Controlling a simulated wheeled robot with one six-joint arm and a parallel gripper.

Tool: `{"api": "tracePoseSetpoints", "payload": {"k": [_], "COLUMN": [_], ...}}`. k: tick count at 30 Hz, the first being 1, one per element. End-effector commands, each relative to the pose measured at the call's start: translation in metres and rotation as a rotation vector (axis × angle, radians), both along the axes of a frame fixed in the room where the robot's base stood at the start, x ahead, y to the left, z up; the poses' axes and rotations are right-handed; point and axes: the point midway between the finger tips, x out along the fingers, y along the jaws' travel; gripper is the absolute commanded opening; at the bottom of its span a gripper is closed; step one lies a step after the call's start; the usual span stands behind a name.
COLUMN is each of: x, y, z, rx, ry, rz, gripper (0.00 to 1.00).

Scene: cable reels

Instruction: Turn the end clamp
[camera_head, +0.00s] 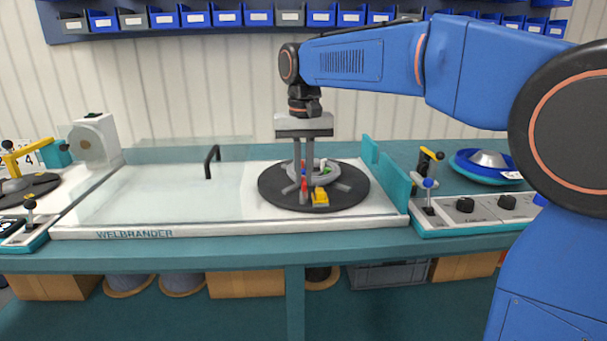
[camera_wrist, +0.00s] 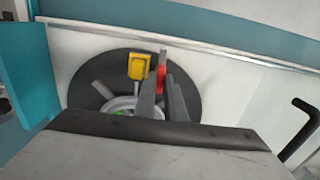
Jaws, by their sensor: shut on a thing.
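A round black disc (camera_head: 343,197) lies on the white bench top, with a pale grey ring (camera_head: 331,173) at its middle. A small yellow block (camera_head: 320,196) sits near the disc's front edge, and it also shows in the wrist view (camera_wrist: 138,66). Beside it is a small red piece (camera_wrist: 161,73). I cannot tell whether the end clamp is the red piece, the yellow block or both. My gripper (camera_head: 304,190) points down over the disc, its fingers shut on the red piece. In the wrist view, the fingers hide part of the ring.
Teal uprights (camera_head: 395,185) stand right of the disc. A clear cover with a black handle (camera_head: 209,161) is to the left. Blue bins (camera_head: 227,14) line the wall.

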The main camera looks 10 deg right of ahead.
Motion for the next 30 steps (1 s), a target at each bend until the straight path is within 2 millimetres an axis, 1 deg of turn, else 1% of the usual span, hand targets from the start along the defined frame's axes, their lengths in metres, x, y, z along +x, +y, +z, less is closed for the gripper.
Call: {"api": "tracePoseSetpoints", "payload": {"k": [6, 18, 19, 20, 21, 30], "x": [0.0004, 0.0005, 0.0004, 0.0004, 0.0004, 0.0003], "y": [-0.0003, -0.0004, -0.0003, -0.0003, -0.0003, -0.0001], "z": [0.0007, 0.0007, 0.0007, 0.0007, 0.0006, 0.0013], "rx": [0.0, 0.0, 0.0, 0.0, 0.0, 0.0], "ry": [-0.002, -0.002, -0.002, -0.002, -0.002, -0.001], "rz": [-0.035, -0.039, -0.039, -0.039, -0.039, -0.038], "gripper": [0.0, 0.0, 0.17, 0.24, 0.29, 0.29]}}
